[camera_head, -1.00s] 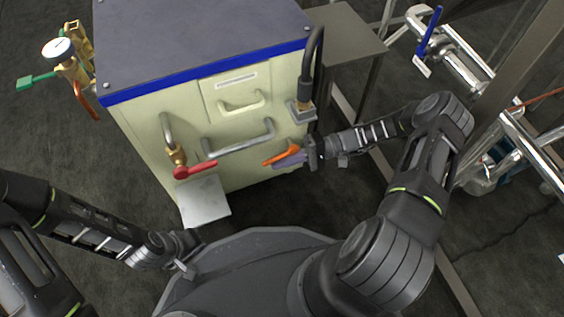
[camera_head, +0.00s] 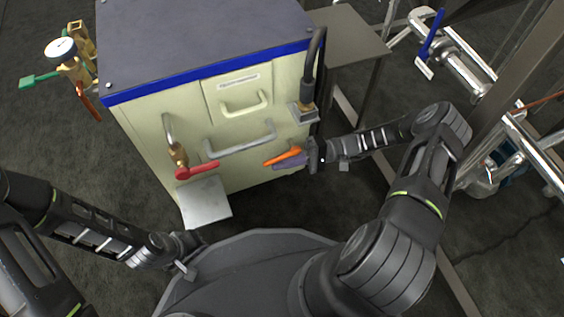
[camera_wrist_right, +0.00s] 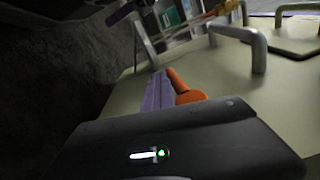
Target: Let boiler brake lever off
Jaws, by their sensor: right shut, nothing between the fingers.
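An orange lever (camera_head: 283,156) sits low at the right of the cream boiler cabinet's front (camera_head: 240,165). I cannot tell where it is fixed. My right gripper (camera_head: 278,166) is shut and empty. Its purple fingers lie alongside the lever, just below it in the head view; whether they touch is unclear. The right wrist view shows the orange lever (camera_wrist_right: 184,88) right beside the purple fingers (camera_wrist_right: 158,93), beyond my dark gripper body. My left gripper (camera_head: 186,269) is low at the left, away from the cabinet; its jaws are too small to read.
A red-handled valve (camera_head: 197,170) hangs left of the lever, above a grey plate (camera_head: 206,203). A grey bar handle (camera_head: 240,140) crosses the front. A black hose (camera_head: 313,65) drops at the right corner. A pressure gauge (camera_head: 61,50) and steel pipes (camera_head: 460,65) flank the cabinet.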

